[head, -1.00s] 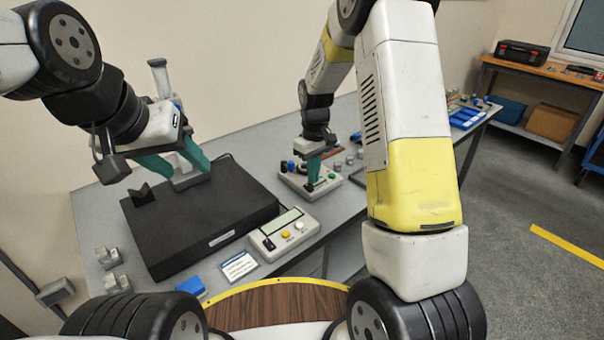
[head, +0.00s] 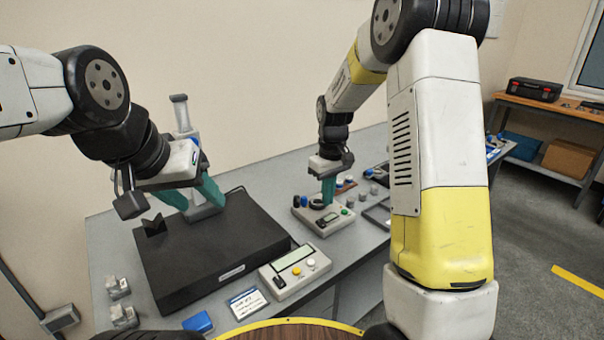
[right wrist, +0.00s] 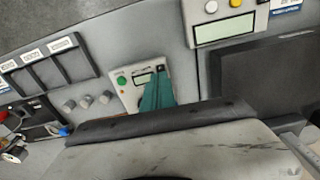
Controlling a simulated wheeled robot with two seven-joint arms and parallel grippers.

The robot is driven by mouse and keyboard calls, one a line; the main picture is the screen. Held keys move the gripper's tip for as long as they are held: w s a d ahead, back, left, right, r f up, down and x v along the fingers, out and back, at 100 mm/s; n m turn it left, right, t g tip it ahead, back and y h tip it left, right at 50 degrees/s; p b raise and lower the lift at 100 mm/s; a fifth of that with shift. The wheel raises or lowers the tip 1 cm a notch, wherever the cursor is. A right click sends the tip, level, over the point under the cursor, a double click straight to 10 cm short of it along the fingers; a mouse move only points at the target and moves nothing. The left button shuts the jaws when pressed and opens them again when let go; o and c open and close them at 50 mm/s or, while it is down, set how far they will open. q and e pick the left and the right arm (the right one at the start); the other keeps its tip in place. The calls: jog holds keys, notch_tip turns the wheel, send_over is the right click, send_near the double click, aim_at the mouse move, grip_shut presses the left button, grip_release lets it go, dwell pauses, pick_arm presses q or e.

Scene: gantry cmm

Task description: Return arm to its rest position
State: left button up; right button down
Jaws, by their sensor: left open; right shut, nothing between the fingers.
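My left gripper (head: 199,202) has green fingers spread apart. It is over the back of the black measuring block (head: 215,250), beside a grey upright post (head: 181,115) with a blue part and a pale base. The fingers are apart on either side of that base; contact cannot be told. My right gripper (head: 328,200) is shut and points down at the small control box (head: 322,222) with green and blue knobs. Its closed green fingers also show in the right wrist view (right wrist: 157,94), in front of the box. Whether they touch it is unclear.
A readout box (head: 296,275) with yellow and white buttons stands at the block's right. A label card (head: 248,302) and a blue block (head: 198,322) lie in front. Small grey blocks (head: 120,300) sit left. Several grey knobs and trays are at the right. A workbench (head: 552,106) stands behind.

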jog(key=s+d+r+m+t+y, duration=0.1)
jog(key=s+d+r+m+t, duration=0.15)
jog(key=s+r, duration=1)
jog(key=s+r+m+t+y, duration=0.1)
jog(key=s+r+m+t, duration=0.2)
jog(key=s, duration=0.9)
notch_tip(320, 180, up, 2)
jog(key=shift+s+a+r, duration=0.15)
jog(key=shift+s+a, duration=0.05)
jog(key=shift+s, duration=0.2)
jog(key=shift+t, duration=0.25)
